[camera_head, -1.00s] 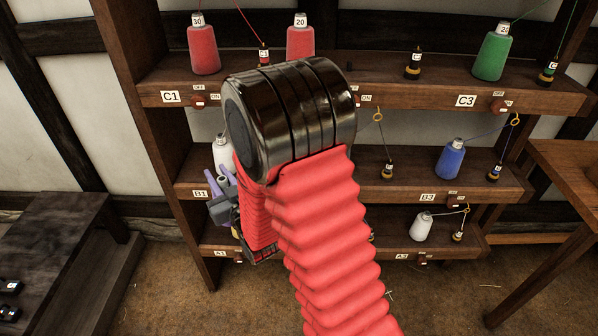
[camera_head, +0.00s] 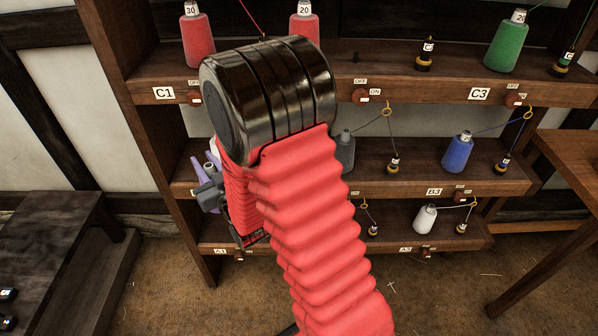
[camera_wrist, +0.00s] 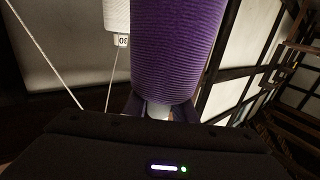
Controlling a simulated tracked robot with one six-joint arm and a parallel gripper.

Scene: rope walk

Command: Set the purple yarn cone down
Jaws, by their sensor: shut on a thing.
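The purple yarn cone (camera_wrist: 172,50) fills the upper middle of the wrist view, its narrow end toward my gripper. My gripper (camera_wrist: 157,108) is shut on that end. A white cone (camera_wrist: 117,15) with a 30 tag stands close beside it, to the left. In the head view my gripper (camera_head: 203,175) is at the left end of the middle shelf (camera_head: 420,188), largely hidden by my own arm. I cannot tell whether the purple cone touches the shelf.
Red cones (camera_head: 197,38) and a green cone (camera_head: 507,45) stand on the top shelf. A grey cone (camera_head: 346,152) and a blue cone (camera_head: 457,152) stand on the middle shelf. A wooden upright (camera_head: 150,130) is left of my gripper. A small white cone (camera_head: 425,218) sits below.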

